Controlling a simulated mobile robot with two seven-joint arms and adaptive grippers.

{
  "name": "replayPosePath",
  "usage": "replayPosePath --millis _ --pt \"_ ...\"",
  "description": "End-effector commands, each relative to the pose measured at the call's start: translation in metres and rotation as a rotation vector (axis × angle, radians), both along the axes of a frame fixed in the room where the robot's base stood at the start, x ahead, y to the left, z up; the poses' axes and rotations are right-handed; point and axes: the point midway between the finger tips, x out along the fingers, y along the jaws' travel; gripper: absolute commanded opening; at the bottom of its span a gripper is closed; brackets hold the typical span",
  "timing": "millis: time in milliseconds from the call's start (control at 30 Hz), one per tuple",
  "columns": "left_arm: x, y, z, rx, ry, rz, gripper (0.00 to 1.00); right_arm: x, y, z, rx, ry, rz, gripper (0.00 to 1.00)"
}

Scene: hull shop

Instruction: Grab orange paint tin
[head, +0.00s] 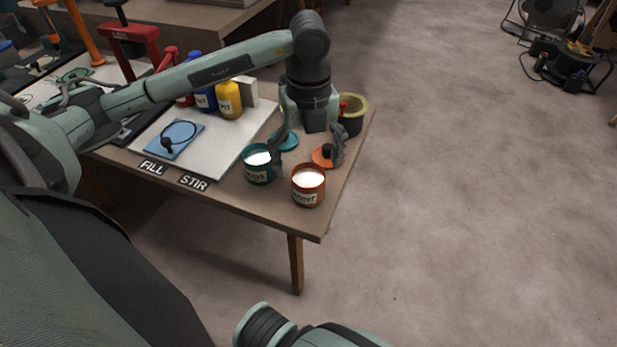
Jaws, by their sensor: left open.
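The orange paint tin (308,190) stands upright and open near the front right corner of the table, with pale paint inside and a PAINT label facing me. My left gripper (304,157) is open and points down above and just behind the orange tin, its fingers apart and empty. A teal paint tin (258,170) stands open to the left of the orange tin, close to the left finger. An orange lid (320,158) lies behind the orange tin, partly hidden by the right finger. My right gripper is out of view.
A teal lid (290,142) lies behind the teal tin. A dark pot with a yellowish rim (352,118) stands at the table's right edge. Yellow (229,102) and blue (202,97) bottles stand on a white board (222,145).

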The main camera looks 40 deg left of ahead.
Motion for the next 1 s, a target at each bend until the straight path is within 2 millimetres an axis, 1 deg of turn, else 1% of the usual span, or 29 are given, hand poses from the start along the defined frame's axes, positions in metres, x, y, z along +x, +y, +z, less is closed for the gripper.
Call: replayPosePath --millis 33,100,233,333,533,1000 --pt "-0.001 0.0 -0.009 0.0 0.006 0.001 0.82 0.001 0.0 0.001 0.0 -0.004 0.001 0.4" --pt "-0.001 0.0 -0.02 -0.001 0.006 0.001 0.82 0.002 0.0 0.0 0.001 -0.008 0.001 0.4" --pt "-0.001 0.0 -0.037 -0.001 0.005 -0.001 0.82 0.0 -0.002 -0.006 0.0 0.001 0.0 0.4" --pt "0.0 0.0 -0.041 -0.001 0.002 0.0 0.82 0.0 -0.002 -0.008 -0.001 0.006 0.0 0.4" --pt "0.0 0.0 -0.042 -0.002 0.001 -0.001 0.82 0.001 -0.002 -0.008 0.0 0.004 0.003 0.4" --pt "0.0 0.0 -0.041 -0.002 0.002 -0.001 0.23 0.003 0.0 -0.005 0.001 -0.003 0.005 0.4"
